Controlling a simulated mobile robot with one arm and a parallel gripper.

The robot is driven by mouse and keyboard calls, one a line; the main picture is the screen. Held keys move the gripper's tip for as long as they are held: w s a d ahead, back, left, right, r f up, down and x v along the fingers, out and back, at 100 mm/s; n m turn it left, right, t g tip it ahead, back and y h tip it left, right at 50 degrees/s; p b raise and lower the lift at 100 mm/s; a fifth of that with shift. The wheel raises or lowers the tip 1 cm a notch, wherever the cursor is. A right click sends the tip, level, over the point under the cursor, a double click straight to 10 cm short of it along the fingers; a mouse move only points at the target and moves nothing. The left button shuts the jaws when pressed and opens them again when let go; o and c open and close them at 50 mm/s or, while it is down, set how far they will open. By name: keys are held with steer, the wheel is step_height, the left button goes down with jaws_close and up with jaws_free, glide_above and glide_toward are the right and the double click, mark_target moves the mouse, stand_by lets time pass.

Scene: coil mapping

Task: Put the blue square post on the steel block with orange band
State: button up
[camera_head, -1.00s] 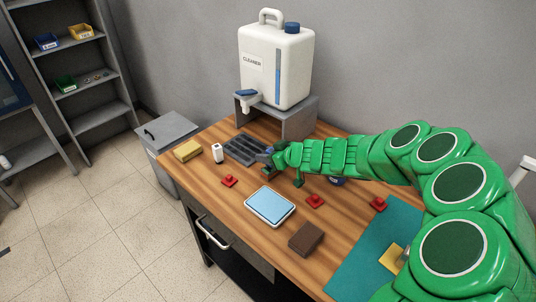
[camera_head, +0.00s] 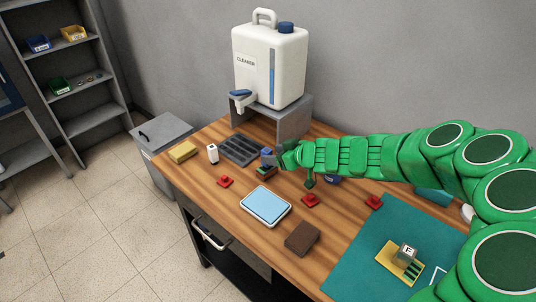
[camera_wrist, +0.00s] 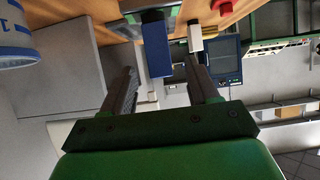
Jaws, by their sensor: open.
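The blue square post (camera_head: 267,154) stands on a small dark base near the back of the bench, just left of my gripper (camera_head: 280,158). In the wrist view the blue post (camera_wrist: 157,49) shows between the lines of my two open fingers (camera_wrist: 160,80), with gaps on both sides. I cannot tell how deep it sits between them. A small greyish block marked F (camera_head: 406,253) sits on a yellow plate (camera_head: 386,262) on the teal mat at right. I cannot make out an orange band on it.
A black slotted tray (camera_head: 239,149), white bottle (camera_head: 213,154) and yellow sponge (camera_head: 182,152) lie left of the post. A cleaner jug (camera_head: 265,65) stands on a grey stand behind. Red pieces (camera_head: 311,200), a blue-topped pad (camera_head: 265,205) and a brown block (camera_head: 302,238) lie in front.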

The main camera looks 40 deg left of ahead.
steer(key=v, duration=0.6)
steer(key=shift+d, duration=0.1)
